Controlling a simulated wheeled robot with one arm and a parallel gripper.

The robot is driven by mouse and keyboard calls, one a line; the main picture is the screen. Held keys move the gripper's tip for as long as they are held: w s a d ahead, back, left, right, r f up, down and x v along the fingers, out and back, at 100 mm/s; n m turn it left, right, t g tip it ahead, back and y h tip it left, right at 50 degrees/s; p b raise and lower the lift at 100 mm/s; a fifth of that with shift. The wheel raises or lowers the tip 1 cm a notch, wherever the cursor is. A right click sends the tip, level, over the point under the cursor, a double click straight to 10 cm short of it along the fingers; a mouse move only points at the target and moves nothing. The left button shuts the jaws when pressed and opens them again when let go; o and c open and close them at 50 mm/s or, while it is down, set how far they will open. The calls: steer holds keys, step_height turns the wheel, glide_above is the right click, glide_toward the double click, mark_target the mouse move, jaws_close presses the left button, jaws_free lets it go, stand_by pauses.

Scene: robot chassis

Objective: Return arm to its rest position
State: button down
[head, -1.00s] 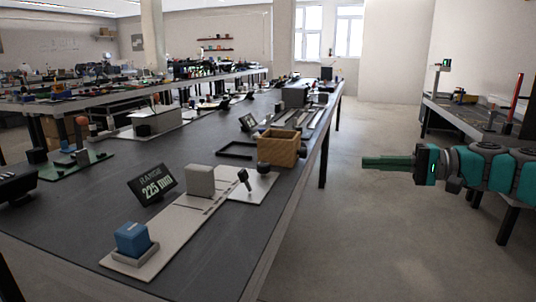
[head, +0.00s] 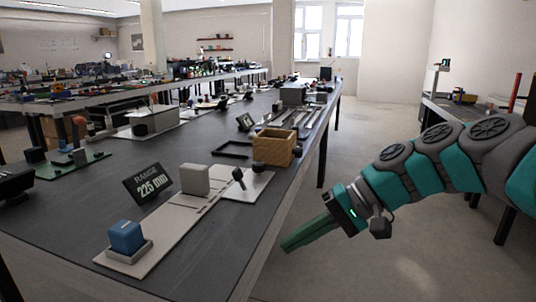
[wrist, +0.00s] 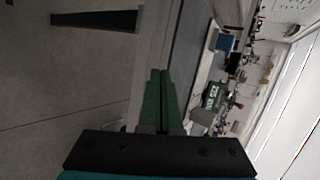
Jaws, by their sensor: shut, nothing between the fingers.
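My gripper (head: 284,247) is in the head view, just off the right edge of the near table, over the floor side. Its green fingers are shut together with nothing between them and point down and to the left. My teal and grey arm reaches in from the right edge. In the wrist view the shut fingers (wrist: 162,72) show in the middle, with the table beyond and to the right.
The dark table (head: 70,225) bears a blue block (head: 126,237), a grey block (head: 195,179), a range display (head: 148,186) and a wooden box (head: 273,147). Another bench (head: 455,113) stands at the right. Open floor (head: 370,270) lies between.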

steer(key=s+f+g+h, duration=0.1)
steer(key=s+f+h, duration=0.4)
steer(key=s+f, duration=0.55)
steer(key=s+d+f+h, duration=0.5)
steer(key=s+d+f, duration=0.3)
steer(key=s+d, duration=0.2)
steer(key=shift+s+f+n+h, duration=0.3)
steer(key=shift+s+f+n, duration=0.1)
steer(key=shift+s, duration=0.65)
